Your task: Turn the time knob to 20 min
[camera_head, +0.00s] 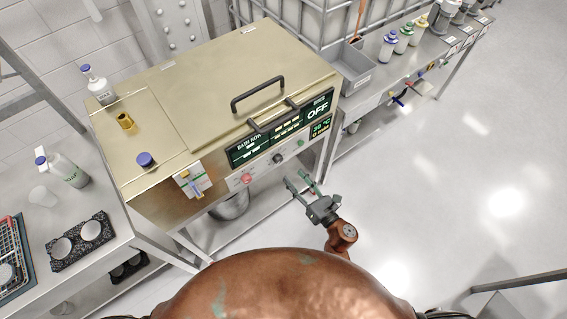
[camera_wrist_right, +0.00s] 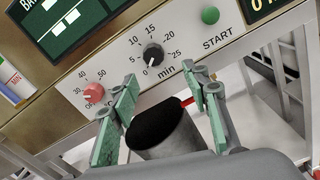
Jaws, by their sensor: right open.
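The time knob (camera_wrist_right: 153,54) is black, on the front panel of a brass-coloured bath machine, inside a dial marked 0 to 25 min. Its pale mark appears to point down toward 0. In the head view the knob (camera_head: 278,158) sits between a red and a green control. My right gripper (camera_head: 297,181) is open and empty, in front of the panel and below the knob. In the wrist view the green-padded fingers of the right gripper (camera_wrist_right: 163,82) are spread to either side below the knob, apart from it. My left gripper is not in view.
A red temperature knob (camera_wrist_right: 94,93) is left of the time knob and a green START button (camera_wrist_right: 210,15) right of it. A lid handle (camera_head: 258,94) stands on top. Open floor (camera_head: 440,200) lies to the right.

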